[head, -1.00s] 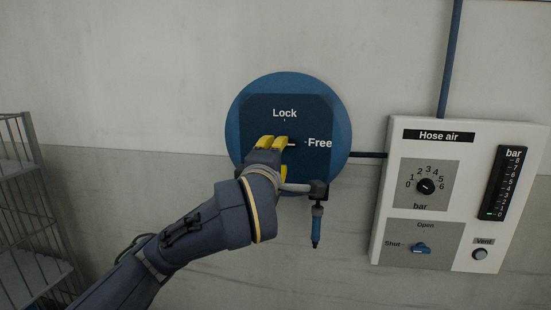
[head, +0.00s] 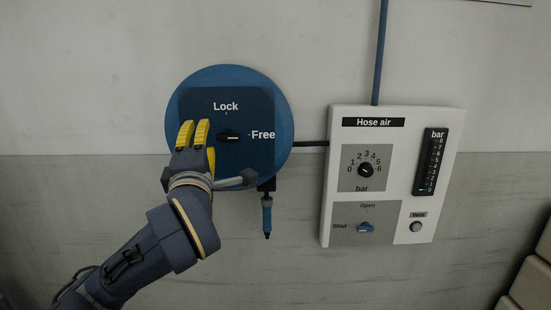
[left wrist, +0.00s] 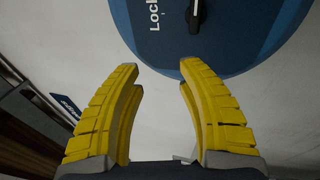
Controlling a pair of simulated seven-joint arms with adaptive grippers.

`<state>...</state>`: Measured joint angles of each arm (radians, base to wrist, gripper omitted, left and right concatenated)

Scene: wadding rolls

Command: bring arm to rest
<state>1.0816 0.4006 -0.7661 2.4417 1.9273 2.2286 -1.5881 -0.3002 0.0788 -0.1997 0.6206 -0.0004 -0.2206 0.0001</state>
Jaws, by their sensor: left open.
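My left gripper (head: 194,135) is open and empty, with yellow fingers, in front of the left part of the round blue hose reel plate (head: 280,120). In the head view the black Lock/Free knob (head: 229,136) is just right of the fingers, its pointer toward Free, and the fingers are apart from it. In the left wrist view the yellow fingers (left wrist: 158,85) stand wide apart with nothing between them, and the knob (left wrist: 195,15) is beyond them at the top. My right gripper does not show.
A white Hose air panel (head: 393,135) hangs at the right with a bar dial (head: 366,170), a gauge (head: 430,162), a blue Open/Shut valve (head: 365,227) and a Vent button (head: 416,227). A blue air nozzle (head: 267,217) hangs below the plate. Pale stacked rolls (head: 532,275) show at lower right.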

